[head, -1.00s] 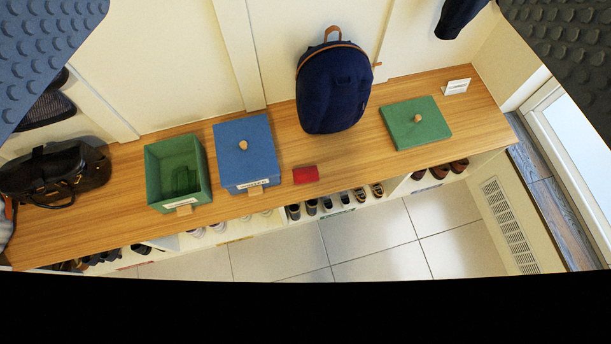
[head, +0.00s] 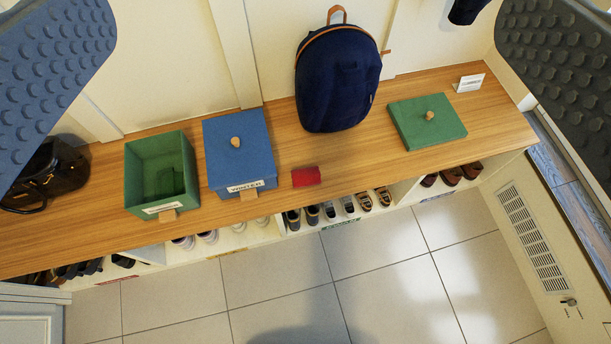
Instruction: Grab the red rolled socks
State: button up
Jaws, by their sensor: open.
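The red rolled socks (head: 306,176) lie on the wooden bench top (head: 350,165) near its front edge, just right of the blue box. My gripper (head: 305,85) is open. Its two textured finger pads show at the upper left and upper right corners of the head view, wide apart. Nothing is held between them. The socks are well beyond the fingers, below the middle of the gap in the picture.
A lidded blue box (head: 238,152) and an open green box (head: 160,177) stand left of the socks. A navy backpack (head: 336,80) stands behind them. A green lid (head: 427,121) lies right, before a small white card (head: 469,83). Shoes fill cubbies below; tiled floor (head: 390,270) is clear.

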aim_at(304, 177)
jog(key=u, duration=1.4)
jog(key=k, duration=0.95)
jog(key=z, duration=1.4)
jog(key=i, duration=1)
jog(key=z, duration=0.05)
